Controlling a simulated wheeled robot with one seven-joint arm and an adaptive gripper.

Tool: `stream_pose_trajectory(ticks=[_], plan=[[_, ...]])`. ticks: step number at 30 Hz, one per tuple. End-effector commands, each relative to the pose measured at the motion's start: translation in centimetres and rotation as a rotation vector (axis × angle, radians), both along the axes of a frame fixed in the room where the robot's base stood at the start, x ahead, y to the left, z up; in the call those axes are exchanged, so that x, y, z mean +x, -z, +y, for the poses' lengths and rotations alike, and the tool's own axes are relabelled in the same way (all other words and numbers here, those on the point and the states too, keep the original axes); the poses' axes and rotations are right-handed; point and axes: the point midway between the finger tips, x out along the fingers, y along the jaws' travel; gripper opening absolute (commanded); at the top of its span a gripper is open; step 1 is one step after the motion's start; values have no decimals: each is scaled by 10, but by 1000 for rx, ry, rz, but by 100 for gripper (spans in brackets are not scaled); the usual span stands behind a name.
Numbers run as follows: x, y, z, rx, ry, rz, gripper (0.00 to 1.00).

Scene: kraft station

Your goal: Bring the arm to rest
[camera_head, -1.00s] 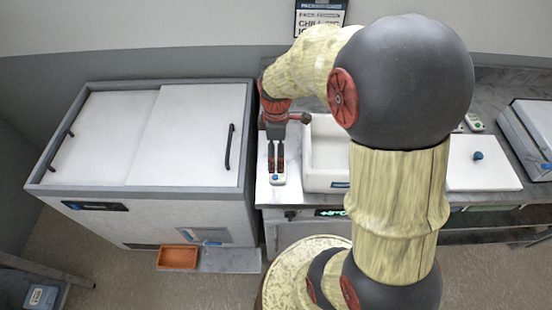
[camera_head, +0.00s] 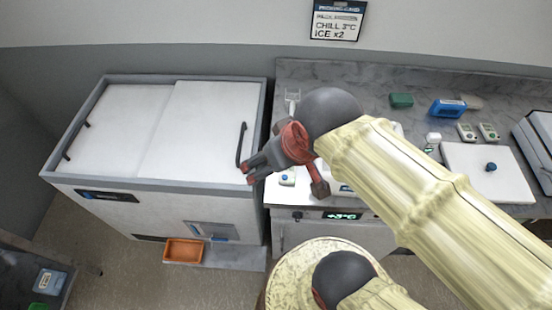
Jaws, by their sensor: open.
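My gripper (camera_head: 248,172) is at the centre left of the head view, on the red and dark end of my arm. Its fingers point left, over the right front edge of the white chest freezer, near the black handle. The jaws look empty. My pale bamboo-like arm runs from the lower right up to a dark joint in the middle. It hides much of the counter and the white basin behind it.
The white chest freezer (camera_head: 112,205) has its sliding lids shut. The counter (camera_head: 375,85) carries a small white device (camera_head: 287,178), a green block (camera_head: 401,100), a blue item (camera_head: 447,108) and a white lid (camera_head: 487,172). An orange tray (camera_head: 183,251) sits low in front of the freezer.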

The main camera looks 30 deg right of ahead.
Motion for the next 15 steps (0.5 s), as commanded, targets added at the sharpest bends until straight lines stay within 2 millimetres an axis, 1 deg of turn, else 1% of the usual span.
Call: stream_pose_trajectory(ticks=[3, 11, 15], plan=[[-5, -2, 2, 19, 27, -15, 87], [-5, -1, 2, 21, 30, -15, 87], [-5, 12, 2, 20, 29, -15, 87]])
